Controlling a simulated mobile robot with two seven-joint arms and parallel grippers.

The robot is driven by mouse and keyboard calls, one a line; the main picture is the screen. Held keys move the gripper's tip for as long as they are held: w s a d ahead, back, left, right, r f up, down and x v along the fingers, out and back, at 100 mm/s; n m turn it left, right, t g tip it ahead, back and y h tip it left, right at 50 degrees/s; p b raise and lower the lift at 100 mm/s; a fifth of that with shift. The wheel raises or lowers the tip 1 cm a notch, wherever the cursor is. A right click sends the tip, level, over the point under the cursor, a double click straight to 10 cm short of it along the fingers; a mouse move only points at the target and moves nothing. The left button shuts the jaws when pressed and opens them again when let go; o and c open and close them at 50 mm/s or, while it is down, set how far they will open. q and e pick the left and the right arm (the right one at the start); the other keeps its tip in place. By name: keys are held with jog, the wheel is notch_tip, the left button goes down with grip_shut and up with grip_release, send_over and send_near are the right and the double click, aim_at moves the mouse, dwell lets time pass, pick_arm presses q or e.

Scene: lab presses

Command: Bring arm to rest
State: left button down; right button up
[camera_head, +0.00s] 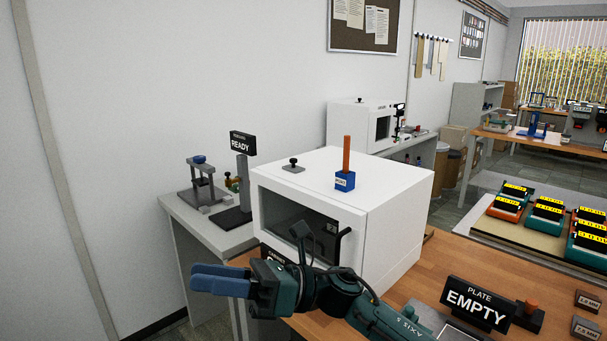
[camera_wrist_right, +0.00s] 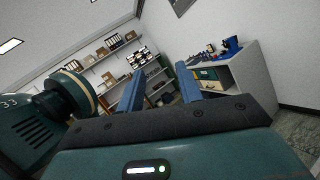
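My right gripper (camera_head: 196,279) is in front of the white oven-like cabinet (camera_head: 395,215), left of its lower front corner. Its arm comes in from the lower right and passes across the cabinet's lower front. In the right wrist view its two blue fingers (camera_wrist_right: 160,88) stand apart with nothing between them. I cannot tell from the head view how far it is from the cabinet front. My left gripper does not show in the head view.
A small press (camera_head: 203,185) and a READY sign (camera_head: 243,144) stand on a grey bench at the left. An EMPTY plate sign (camera_head: 476,303) stands on the wooden table at the right. The cabinet has a dark window and handle (camera_head: 341,243). The floor left of my gripper looks clear.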

jog(key=w+d+f+n+t+h, duration=0.1)
jog(key=d+f+n+t+h, duration=0.35)
jog(key=n, duration=0.75)
jog(key=w+d+f+n+t+h, duration=0.15)
jog(key=d+f+n+t, duration=0.35)
jog(key=f+n+t, duration=0.6)
jog(key=w+d+f+n+t+h, duration=0.1)
jog(key=d+f+n+t+h, duration=0.4)
jog(key=n, duration=0.8)
jog(key=s+d+f+m+g+h, duration=0.2)
jog(key=s+d+f+m, duration=0.4)
jog(key=s+f, duration=0.3)
jog(key=s+d+f+m+g+h, duration=0.3)
jog(key=s+d+f+m+h, duration=0.2)
jog(key=s+d+f+m, duration=0.2)
notch_tip(320, 180, down, 3)
jog(key=shift+s+f+m+g, duration=0.1)
jog(key=shift+s+m+g, duration=0.3)
jog(key=shift+s, duration=0.55)
